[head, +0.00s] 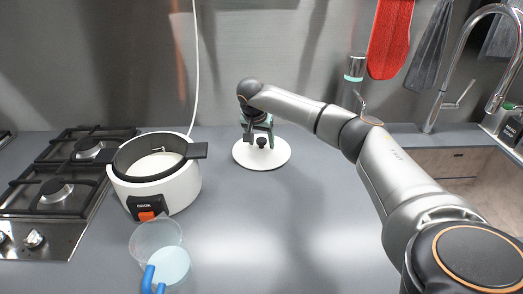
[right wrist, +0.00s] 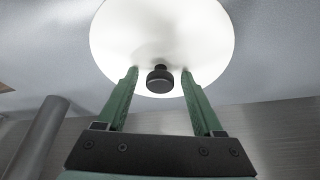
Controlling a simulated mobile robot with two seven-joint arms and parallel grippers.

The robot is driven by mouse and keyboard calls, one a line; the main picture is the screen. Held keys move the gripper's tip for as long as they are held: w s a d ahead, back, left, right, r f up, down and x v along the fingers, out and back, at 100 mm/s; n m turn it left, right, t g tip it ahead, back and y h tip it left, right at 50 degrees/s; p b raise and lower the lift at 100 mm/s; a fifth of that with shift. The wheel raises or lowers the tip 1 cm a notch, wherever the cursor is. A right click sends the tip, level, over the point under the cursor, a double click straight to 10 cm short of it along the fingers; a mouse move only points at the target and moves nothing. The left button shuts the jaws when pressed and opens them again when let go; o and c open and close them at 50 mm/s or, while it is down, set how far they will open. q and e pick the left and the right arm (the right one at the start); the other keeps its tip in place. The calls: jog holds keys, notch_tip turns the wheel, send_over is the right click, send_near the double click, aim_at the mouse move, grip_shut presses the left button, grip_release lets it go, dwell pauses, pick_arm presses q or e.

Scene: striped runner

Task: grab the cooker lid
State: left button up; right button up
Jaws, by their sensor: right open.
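The cooker lid (head: 277,155) is a white disc with a dark knob, lying flat on the grey counter right of the cooker. It also shows in the right wrist view (right wrist: 160,30), with its black knob (right wrist: 160,80). My right gripper (right wrist: 159,72) is open, its green fingers on either side of the knob with gaps beside it. In the head view the right gripper (head: 258,142) is over the lid. The white rice cooker (head: 181,192) stands open with its dark rim showing. My left gripper is not in view.
A gas stove (head: 62,195) is left of the cooker. A clear measuring cup (head: 157,240) with a blue handle stands in front of it. A sink tap (head: 440,105) is at right. The counter's front middle is clear.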

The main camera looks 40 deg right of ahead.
grip_shut()
dwell(0.5)
jog(key=shift+r, duration=0.1)
